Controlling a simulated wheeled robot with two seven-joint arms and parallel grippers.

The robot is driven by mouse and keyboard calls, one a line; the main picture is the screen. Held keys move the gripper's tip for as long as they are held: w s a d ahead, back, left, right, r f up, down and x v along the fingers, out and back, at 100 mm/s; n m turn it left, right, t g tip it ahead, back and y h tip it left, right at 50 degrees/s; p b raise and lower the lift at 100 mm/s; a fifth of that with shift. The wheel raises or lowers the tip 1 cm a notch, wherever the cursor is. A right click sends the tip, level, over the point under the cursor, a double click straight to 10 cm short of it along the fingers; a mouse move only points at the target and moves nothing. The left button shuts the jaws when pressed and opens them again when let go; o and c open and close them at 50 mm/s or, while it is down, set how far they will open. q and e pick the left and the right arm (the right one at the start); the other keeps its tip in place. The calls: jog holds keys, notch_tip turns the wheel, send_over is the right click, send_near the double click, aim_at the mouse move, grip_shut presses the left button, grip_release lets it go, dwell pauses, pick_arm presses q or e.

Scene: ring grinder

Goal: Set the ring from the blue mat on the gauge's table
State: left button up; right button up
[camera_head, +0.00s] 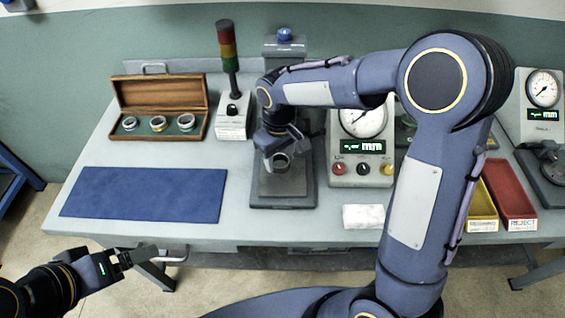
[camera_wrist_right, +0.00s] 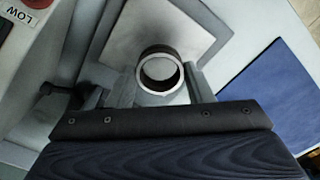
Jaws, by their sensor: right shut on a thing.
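The ring (camera_wrist_right: 141,73) is a plain metal ring with an open centre. In the right wrist view it lies between the fingers of my right gripper (camera_wrist_right: 158,85), which is shut on it. In the head view the ring (camera_head: 281,160) shows low at my right gripper (camera_head: 280,155), over the gauge's grey table (camera_head: 283,186). The table's pale plate (camera_wrist_right: 125,40) lies behind the ring in the wrist view; I cannot tell whether they touch. The blue mat (camera_head: 145,195) is bare. My left gripper (camera_head: 140,256) is in front of the bench, away from the ring; its jaw opening is unclear.
An open wooden case (camera_head: 157,95) with 3 rings stands at the back left, beside a signal tower (camera_head: 229,60). A dial readout (camera_head: 361,150) stands right of the table.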

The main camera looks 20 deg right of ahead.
jog(key=f, duration=0.3)
jog(key=shift+w+d+f, duration=0.1)
jog(key=shift+d+f, duration=0.05)
jog(key=shift+d, duration=0.25)
jog(key=shift+f, duration=0.35)
jog(key=shift+f, duration=0.15)
jog(key=o, duration=1)
jog(key=shift+o, duration=0.2)
